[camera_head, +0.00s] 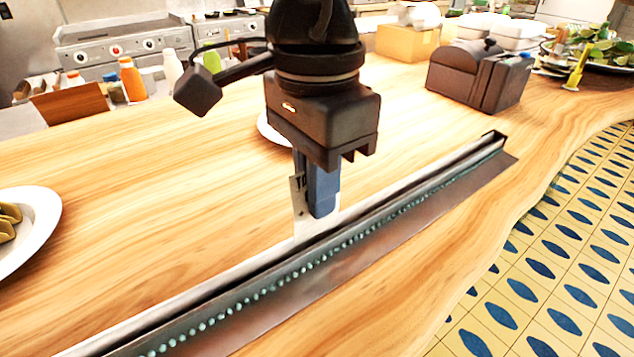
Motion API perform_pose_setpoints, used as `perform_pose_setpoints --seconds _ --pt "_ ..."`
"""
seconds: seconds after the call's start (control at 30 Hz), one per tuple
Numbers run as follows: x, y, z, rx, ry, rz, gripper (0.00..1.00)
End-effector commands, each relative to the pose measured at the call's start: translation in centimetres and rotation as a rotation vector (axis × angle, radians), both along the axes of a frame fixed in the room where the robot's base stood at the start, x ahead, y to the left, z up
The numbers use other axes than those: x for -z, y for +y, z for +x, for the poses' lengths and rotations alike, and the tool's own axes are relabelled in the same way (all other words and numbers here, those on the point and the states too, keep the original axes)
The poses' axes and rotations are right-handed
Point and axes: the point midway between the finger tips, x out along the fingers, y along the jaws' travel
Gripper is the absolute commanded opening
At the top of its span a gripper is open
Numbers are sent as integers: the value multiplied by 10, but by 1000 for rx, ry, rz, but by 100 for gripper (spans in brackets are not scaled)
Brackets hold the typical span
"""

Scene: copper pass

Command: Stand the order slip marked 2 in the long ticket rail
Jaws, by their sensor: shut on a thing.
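The long ticket rail (395,213) runs diagonally across the wooden counter, from the lower left to the upper right, with a row of small pale beads along its channel. My gripper (320,210) points down just above and behind the middle of the rail. It is shut on a narrow white order slip (300,205), which hangs upright with dark print near its top. The slip's lower end is at the rail's back edge; I cannot tell whether it is inside the channel. The number on the slip cannot be read, as the fingers cover much of it.
A white plate with food (38,225) is at the left. Another plate (268,128) is partly hidden behind my gripper. A dark ticket printer (480,75) stands beyond the rail's far end. The counter's wavy front edge is at the right, above a tiled floor (570,260).

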Motion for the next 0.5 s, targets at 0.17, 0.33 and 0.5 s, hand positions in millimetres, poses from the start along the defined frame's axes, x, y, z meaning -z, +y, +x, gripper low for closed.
perform_pose_setpoints --seconds 0.17,0.33,0.5 --pt "0 0 0 0 0 0 0" --pt "1 0 0 0 0 0 0" --pt "5 0 0 0 0 0 0"
